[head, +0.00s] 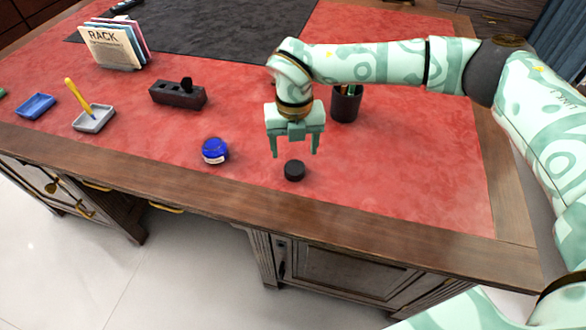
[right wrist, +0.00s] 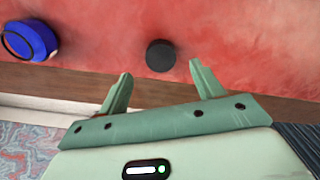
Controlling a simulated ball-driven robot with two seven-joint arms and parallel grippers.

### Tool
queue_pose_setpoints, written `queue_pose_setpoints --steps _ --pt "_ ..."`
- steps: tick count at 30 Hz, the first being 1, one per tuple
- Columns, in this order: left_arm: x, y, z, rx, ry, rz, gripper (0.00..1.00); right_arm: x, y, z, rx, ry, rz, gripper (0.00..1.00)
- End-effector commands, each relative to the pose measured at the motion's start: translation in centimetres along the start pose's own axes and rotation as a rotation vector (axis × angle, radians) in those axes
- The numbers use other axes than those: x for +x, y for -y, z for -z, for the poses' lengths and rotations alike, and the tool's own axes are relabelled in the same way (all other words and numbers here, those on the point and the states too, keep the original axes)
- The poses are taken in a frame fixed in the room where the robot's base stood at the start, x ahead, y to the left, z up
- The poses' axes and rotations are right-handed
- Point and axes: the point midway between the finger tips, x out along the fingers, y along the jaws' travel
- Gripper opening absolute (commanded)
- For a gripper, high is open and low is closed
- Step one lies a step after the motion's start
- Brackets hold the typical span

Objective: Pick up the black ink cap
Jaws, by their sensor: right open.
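The black ink cap (head: 294,170) is a short dark cylinder lying on the red leather desk top near its front edge. It also shows in the right wrist view (right wrist: 160,56), beyond the fingertips and between their lines. My right gripper (head: 295,154) is open and empty, pointing down above the cap, apart from it. Its two fingers also show in the right wrist view (right wrist: 160,70). The blue ink bottle (head: 215,151) stands left of the cap, and shows at the upper left of the right wrist view (right wrist: 29,40). My left gripper is not in view.
A dark pen cup (head: 345,104) stands behind my right gripper. A black block holder (head: 178,95), a grey tray (head: 94,119) with a yellow pen, a blue tray (head: 36,106) and a card rack (head: 112,49) stand to the left. The red leather right of the cap is clear.

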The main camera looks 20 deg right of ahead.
Motion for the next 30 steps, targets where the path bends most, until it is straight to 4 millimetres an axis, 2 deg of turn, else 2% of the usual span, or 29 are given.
queue_pose_setpoints --steps 1,7,15,22,23,27,30 --pt "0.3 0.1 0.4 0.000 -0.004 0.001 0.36 0.7 0.0 0.0 0.000 -0.001 0.000 0.67" --pt "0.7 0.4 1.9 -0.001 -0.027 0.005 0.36 1.9 0.0 0.0 -0.002 0.000 -0.001 0.67" --pt "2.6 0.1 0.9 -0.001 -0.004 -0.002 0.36 6.2 0.0 0.2 -0.001 -0.002 -0.001 0.67" --pt "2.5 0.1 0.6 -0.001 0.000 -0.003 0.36 6.3 0.0 0.2 -0.001 0.002 -0.002 0.67" --pt "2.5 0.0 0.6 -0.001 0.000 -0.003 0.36 6.2 0.0 0.2 -0.001 0.002 -0.002 0.64" --pt "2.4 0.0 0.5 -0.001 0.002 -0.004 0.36 6.2 0.0 0.2 -0.001 0.002 -0.002 0.25" --pt "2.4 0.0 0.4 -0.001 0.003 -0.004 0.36 6.2 0.0 0.2 -0.001 0.002 -0.002 0.22"
